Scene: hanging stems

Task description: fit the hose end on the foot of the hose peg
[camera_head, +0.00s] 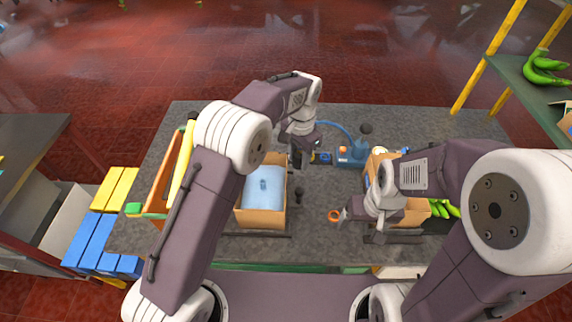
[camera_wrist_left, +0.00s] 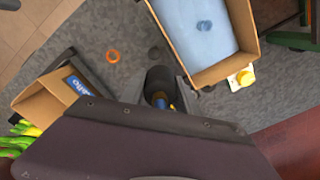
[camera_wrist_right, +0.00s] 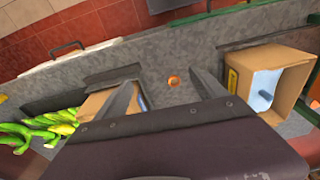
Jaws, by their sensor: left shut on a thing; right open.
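My left gripper (camera_head: 297,160) is shut at the back of the table, right of the blue-lined box. In the left wrist view a small blue and yellow piece (camera_wrist_left: 160,101) sits between its fingers, partly hidden; I cannot tell whether it is the hose end. A thick black cylinder (camera_wrist_left: 160,82) shows just beyond it. A blue hose (camera_head: 338,128) arcs from near this gripper to a blue device (camera_head: 352,155). A dark peg (camera_head: 299,193) stands between box and ring; which peg is the hose peg is unclear. My right gripper (camera_head: 344,214) is open and empty near the orange ring (camera_wrist_right: 174,81).
The cardboard box (camera_head: 242,218) with a blue lining stands left of centre. Another carton and green bananas (camera_wrist_right: 40,130) lie by my right arm.

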